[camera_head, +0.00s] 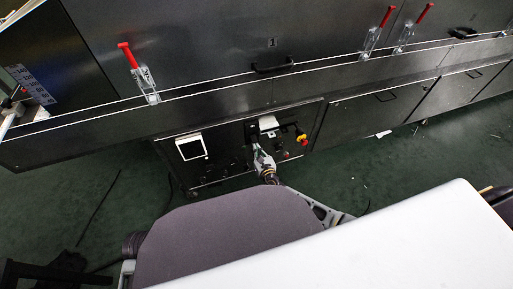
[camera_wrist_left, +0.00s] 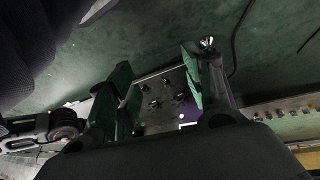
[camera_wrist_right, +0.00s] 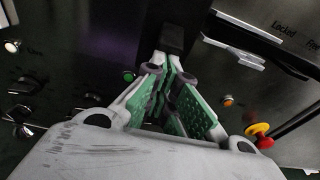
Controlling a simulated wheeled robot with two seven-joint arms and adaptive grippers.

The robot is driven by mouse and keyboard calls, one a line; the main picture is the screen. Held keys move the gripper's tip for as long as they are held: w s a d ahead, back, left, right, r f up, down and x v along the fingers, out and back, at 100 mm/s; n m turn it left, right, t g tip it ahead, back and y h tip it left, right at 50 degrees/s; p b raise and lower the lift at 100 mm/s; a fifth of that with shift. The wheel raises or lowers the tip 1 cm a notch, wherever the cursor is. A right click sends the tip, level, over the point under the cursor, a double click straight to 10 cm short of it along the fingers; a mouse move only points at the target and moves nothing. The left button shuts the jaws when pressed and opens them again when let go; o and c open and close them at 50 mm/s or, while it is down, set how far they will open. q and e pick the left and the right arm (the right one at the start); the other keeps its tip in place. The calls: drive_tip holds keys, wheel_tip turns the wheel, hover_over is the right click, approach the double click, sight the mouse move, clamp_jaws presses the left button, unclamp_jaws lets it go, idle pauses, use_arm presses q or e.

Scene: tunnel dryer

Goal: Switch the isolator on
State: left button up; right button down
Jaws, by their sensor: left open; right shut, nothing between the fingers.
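A dark control panel (camera_head: 230,165) sits low on the dryer front. A red-and-yellow switch (camera_head: 302,138) is at its right; it also shows in the right wrist view (camera_wrist_right: 260,133). A black upright block (camera_wrist_right: 180,25) stands straight ahead of my right gripper (camera_wrist_right: 170,72). I cannot tell which of the two is the isolator. My right gripper, also in the head view (camera_head: 256,150), is shut and empty, with its tips close to the block; contact is unclear. My left gripper (camera_wrist_left: 155,75) is open and empty, with panel knobs (camera_wrist_left: 165,92) visible beyond its fingers.
A green button (camera_wrist_right: 128,76) and an orange button (camera_wrist_right: 228,100) flank the right gripper. A white-framed display (camera_head: 192,147) is on the panel's left. Red-handled clamps (camera_head: 138,72) and a cord run along the dryer above. Dark green floor (camera_head: 90,195) is open at left.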

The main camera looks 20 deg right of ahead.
use_arm(q)
drive_tip(key=shift+s+a+r+g+y+p, duration=0.15)
drive_tip(key=shift+a+r+g+y+p, duration=0.35)
drive_tip(key=shift+p, duration=0.6)
use_arm(e)
drive_tip(key=shift+r, duration=0.45)
use_arm(q)
drive_tip(key=s+a+f+p, duration=0.3)
drive_tip(key=f+p, duration=0.2)
drive_tip(key=f, duration=0.5)
drive_tip(key=s+a+f+y+p, duration=0.1)
drive_tip(key=s+a+f+p, duration=0.2)
drive_tip(key=f+p, duration=0.3)
wheel_tip(320, 180, down, 4)
drive_tip(key=shift+a+r+g, duration=0.15)
drive_tip(key=shift+a+g, duration=0.25)
drive_tip(key=shift+a, duration=0.3)
use_arm(e)
drive_tip(key=g, duration=0.1)
drive_tip(key=s+r+g, duration=0.1)
drive_tip(key=g, duration=0.1)
drive_tip(key=shift+r+g, duration=0.15)
drive_tip(key=shift+g, duration=0.15)
use_arm(q)
drive_tip(key=shift+r+p, duration=0.15)
drive_tip(key=shift+p, duration=0.2)
use_arm(e)
drive_tip(key=shift+r, duration=0.15)
